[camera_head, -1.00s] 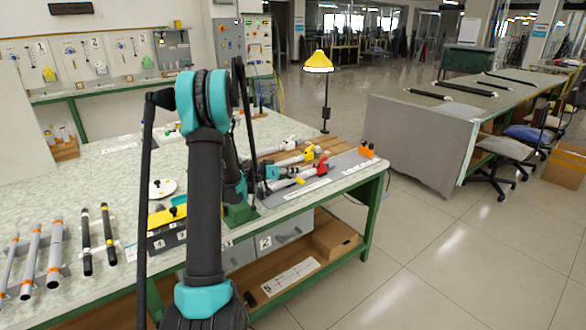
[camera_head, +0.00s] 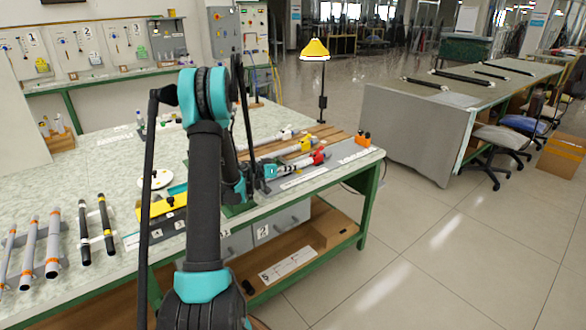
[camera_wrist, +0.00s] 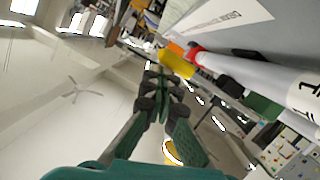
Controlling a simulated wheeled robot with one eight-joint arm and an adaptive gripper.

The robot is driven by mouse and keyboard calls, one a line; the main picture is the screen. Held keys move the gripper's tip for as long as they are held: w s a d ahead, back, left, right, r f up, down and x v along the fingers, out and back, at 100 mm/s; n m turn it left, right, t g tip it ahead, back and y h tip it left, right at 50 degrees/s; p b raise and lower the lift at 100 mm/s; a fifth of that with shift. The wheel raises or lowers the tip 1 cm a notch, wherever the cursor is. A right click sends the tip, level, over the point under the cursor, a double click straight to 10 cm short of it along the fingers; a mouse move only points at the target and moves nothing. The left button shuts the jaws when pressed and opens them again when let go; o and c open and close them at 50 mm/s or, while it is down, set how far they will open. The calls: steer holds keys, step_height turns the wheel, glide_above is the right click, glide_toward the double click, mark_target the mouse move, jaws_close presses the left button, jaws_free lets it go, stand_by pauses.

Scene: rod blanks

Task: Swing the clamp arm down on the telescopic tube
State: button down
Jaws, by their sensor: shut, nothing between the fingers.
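The telescopic tube (camera_head: 292,167) lies in its holder near the right end of the workbench, a pale tube with a red part (camera_head: 318,157) at its far end. In the wrist view, a large pale tube (camera_wrist: 275,80) marked 1 runs along the right side, with a red part (camera_wrist: 198,52) and a yellow part (camera_wrist: 177,63) at its end. I cannot tell whether the clamp arm is up or down on the tube. My gripper (camera_wrist: 158,88) is shut and empty, beside the tube and apart from it in the wrist view.
The workbench (camera_head: 110,165) carries several tubes at left, a yellow-topped box (camera_head: 160,207) and a white disc (camera_head: 155,180). A yellow lamp (camera_head: 314,50) stands behind the tube. Orange parts (camera_head: 363,138) sit at the bench's right end. Open floor lies to the right.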

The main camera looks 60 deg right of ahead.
steer(key=shift+s+a+f, duration=0.1)
steer(key=shift+s+f, duration=0.15)
steer(key=shift+s, duration=0.05)
step_height(320, 180, up, 10)
steer(key=shift+w+r, duration=0.25)
stand_by(0.8)
